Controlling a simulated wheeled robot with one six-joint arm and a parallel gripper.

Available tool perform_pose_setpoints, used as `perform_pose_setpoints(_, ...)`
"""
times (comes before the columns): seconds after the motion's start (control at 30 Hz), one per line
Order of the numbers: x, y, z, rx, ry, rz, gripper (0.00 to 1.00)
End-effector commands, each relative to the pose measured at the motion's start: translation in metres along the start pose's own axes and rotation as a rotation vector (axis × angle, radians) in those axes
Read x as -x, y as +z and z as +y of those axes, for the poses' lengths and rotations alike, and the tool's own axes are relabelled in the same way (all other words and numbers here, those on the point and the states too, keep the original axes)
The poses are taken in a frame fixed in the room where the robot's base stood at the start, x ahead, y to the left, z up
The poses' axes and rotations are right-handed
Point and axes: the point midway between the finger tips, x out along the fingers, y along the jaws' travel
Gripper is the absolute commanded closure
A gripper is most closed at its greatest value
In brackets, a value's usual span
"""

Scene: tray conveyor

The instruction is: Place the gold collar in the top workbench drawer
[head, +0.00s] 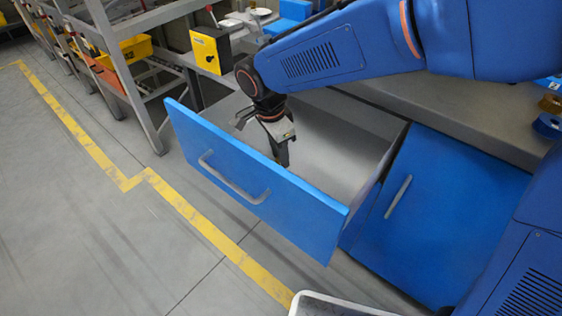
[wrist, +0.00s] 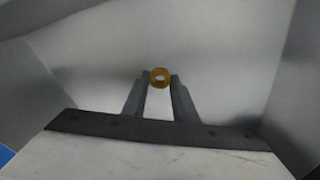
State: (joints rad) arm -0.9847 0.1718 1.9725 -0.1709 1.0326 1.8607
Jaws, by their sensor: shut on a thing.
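The gold collar (wrist: 160,71) shows in the wrist view as a small ring at the tips of my gripper's two fingers. My gripper (wrist: 159,84) is shut on it. In the head view my gripper (head: 284,160) points down inside the open top drawer, behind its blue front. The collar cannot be made out in the head view. The top workbench drawer (head: 258,178) is pulled out, with a blue front, a grey handle and a bare grey inside. Whether the collar touches the drawer floor I cannot tell.
A closed blue cabinet front (head: 440,215) stands right of the drawer, under the grey worktop (head: 450,120). On the worktop are a yellow box (head: 210,50) at the back and a gold ring-shaped part (head: 550,103) at the right. A pale tray edge (head: 335,305) shows at the bottom.

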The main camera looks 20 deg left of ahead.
Motion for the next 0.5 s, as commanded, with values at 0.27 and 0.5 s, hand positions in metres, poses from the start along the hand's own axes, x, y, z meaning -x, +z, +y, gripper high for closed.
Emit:
perform_pose_setpoints(0.27, -0.032, 0.004, 0.001, 0.001, 0.003, 0.001, 0.97)
perform_pose_setpoints(0.5, -0.035, 0.005, 0.000, 0.001, 0.000, 0.000, 0.97)
